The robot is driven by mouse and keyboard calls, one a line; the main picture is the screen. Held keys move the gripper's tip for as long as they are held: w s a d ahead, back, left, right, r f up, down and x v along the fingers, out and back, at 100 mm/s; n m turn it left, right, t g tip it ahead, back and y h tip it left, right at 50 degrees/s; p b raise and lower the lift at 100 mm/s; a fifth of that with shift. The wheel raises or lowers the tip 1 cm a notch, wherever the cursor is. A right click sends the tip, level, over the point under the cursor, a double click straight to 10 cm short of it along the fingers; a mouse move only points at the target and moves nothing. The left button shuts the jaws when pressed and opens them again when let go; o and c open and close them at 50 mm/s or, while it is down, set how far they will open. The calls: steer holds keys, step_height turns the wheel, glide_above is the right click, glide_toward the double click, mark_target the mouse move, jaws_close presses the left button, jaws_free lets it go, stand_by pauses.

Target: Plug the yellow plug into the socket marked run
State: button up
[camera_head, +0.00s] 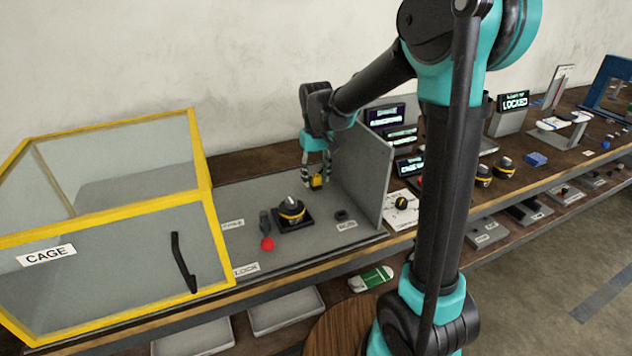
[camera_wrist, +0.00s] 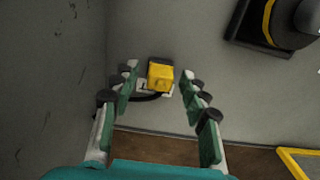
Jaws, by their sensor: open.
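The yellow plug (camera_head: 317,181) is at the back of the grey bench panel, near the upright grey wall. In the wrist view the yellow plug (camera_wrist: 160,77) lies between my fingertips, over a small white label, with a dark cable beside it. My gripper (camera_head: 315,184) points down around it and is open. In the wrist view my gripper (camera_wrist: 160,72) shows gaps on both sides of the plug. A dark socket (camera_head: 342,215) sits at the front right of the panel. The small label (camera_head: 346,225) before it appears to read RUN.
A black and yellow knob unit (camera_head: 291,212) stands mid-panel, with a red ball-ended lever (camera_head: 267,244) at its left. The grey upright wall (camera_head: 362,165) bounds the right. The yellow-framed cage (camera_head: 205,160) stands on the left. A LOCK label (camera_head: 246,269) lies at the front.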

mark_target(317, 176)
stand_by(0.6)
jaws_close()
steer(key=shift+r, duration=0.1)
steer(key=shift+r, duration=2.9)
steer(key=shift+d, duration=0.1)
